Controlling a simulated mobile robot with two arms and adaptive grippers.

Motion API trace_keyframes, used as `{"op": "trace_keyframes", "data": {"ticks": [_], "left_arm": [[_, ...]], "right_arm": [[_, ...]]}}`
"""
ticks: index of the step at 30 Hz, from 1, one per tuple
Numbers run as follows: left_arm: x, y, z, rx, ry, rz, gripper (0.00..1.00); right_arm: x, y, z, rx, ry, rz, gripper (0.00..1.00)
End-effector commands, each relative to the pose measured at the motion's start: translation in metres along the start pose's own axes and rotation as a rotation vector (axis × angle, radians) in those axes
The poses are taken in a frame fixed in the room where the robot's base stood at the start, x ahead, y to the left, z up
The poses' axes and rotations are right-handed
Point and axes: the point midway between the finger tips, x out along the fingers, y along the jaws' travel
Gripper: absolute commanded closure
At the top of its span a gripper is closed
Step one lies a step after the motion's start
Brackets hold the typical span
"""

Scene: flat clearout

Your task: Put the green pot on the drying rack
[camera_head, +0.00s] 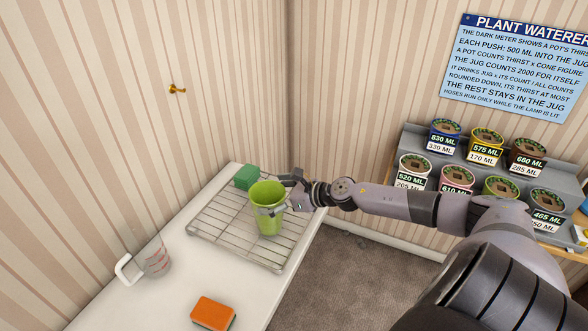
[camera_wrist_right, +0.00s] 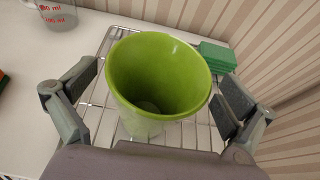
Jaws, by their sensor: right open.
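The green pot (camera_head: 267,208) stands upright and empty on the wire drying rack (camera_head: 222,233), towards its right edge. The rack lies on a white counter. My right gripper (camera_head: 276,198) reaches in from the right and has its fingers around the pot. In the right wrist view the pot (camera_wrist_right: 158,80) sits between the two open fingers (camera_wrist_right: 165,92), with gaps on both sides. The rack's wires (camera_wrist_right: 205,130) show under and around the pot. The pot's base is partly hidden. My left gripper is out of view.
A green sponge block (camera_head: 246,177) is at the rack's back corner. A clear measuring jug (camera_head: 156,262) and an orange sponge (camera_head: 213,313) are on the white counter (camera_head: 170,305). Several labelled pots stand on a grey stepped stand (camera_head: 412,141) at right, below a blue-headed sign (camera_head: 516,65).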

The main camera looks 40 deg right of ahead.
Motion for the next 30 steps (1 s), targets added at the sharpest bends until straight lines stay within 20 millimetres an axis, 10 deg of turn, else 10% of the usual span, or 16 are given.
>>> {"op": "trace_keyframes", "data": {"ticks": [30], "left_arm": [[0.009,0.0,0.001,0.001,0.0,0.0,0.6]], "right_arm": [[-0.091,0.003,0.001,0.002,0.001,0.006,0.0]]}}
